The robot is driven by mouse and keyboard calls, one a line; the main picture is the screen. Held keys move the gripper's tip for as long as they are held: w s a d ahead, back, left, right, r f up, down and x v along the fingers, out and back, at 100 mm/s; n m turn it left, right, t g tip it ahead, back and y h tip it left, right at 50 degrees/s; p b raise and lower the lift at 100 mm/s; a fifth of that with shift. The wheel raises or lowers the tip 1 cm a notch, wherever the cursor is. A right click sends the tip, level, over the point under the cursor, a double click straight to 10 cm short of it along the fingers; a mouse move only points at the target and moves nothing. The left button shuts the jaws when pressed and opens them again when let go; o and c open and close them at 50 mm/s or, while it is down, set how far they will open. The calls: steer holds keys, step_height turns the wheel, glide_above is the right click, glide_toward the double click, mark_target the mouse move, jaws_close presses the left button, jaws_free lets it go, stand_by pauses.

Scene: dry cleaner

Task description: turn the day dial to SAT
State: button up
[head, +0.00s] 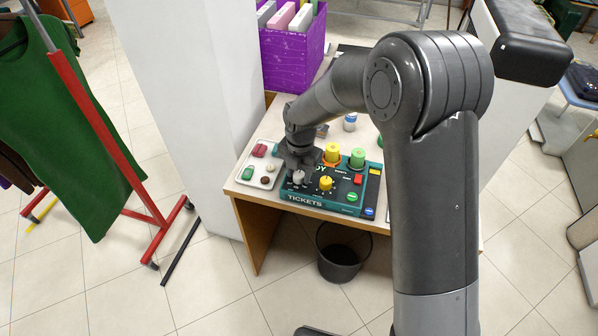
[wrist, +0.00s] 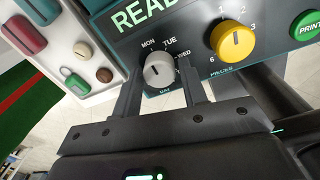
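The day dial (wrist: 158,76) is a pale grey knob on the dark green ticket machine (head: 315,203). In the wrist view, MON, TUE and WED show around its upper and right side. A short dark mark shows on its face; I cannot tell for certain which day it points at. I cannot make out SAT. My gripper (wrist: 160,70) is open, with one finger on each side of the dial and a visible gap at both sides. In the head view, my gripper (head: 299,163) is over the left end of the machine, just above the dial (head: 298,177).
A yellow numbered dial (wrist: 233,40) and a green PRINT button (wrist: 308,25) are right of the day dial. A pale tray (head: 247,180) with coloured pieces lies to the left. A purple crate (head: 292,60) stands behind, and a dark bin (head: 341,262) below the table.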

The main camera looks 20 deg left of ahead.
steer(key=c, duration=0.6)
steer(key=shift+c, duration=0.2)
